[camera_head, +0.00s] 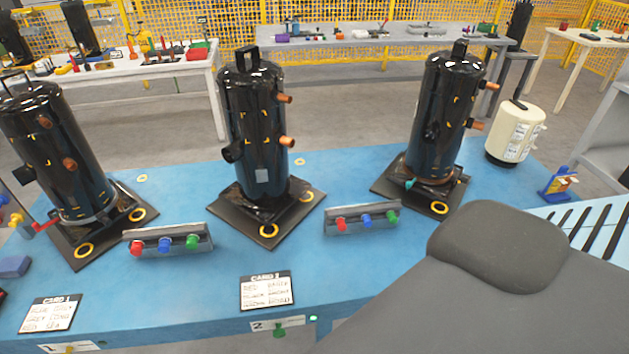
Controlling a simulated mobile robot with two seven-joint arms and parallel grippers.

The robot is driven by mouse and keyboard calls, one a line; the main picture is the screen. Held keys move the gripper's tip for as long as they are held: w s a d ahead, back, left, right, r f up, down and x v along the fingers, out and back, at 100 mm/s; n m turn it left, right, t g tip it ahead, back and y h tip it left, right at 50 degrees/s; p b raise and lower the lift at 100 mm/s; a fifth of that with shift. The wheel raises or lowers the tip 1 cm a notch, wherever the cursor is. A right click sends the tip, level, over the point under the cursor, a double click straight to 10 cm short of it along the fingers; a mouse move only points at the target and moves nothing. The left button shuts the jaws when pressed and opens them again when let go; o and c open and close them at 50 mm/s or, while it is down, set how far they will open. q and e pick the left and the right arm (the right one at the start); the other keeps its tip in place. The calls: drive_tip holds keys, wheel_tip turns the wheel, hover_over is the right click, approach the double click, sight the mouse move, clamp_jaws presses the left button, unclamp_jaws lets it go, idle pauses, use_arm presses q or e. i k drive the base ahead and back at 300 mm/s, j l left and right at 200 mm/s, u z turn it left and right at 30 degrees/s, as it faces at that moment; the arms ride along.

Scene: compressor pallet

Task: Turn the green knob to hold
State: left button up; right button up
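A green knob (279,332) sits on the table's front edge, on a white label plate (262,326) marked 2. Its pointer setting is too small to read. Green knobs also show on the left knob rack (193,241) and the right knob rack (392,216), each beside a red and a blue knob. Neither of my grippers is in view. A dark grey link, probably of my own arm, covers the lower right.
Three black compressors stand on the blue table (350,270): left (52,150), middle (255,130), right (437,120). Two cards (266,291) (50,314) lie near the front. A cream canister (513,132) stands at the right. A small green light (313,318) is by the plate.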

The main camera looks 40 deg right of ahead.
sight(279, 332)
drive_tip(key=z, duration=1.1)
drive_tip(key=k+j+u, duration=0.15)
drive_tip(key=k, duration=0.4)
drive_tip(key=i+l, duration=0.1)
drive_tip(key=l, duration=0.3)
drive_tip(key=i+l+u, duration=0.1)
drive_tip(key=l, duration=0.35)
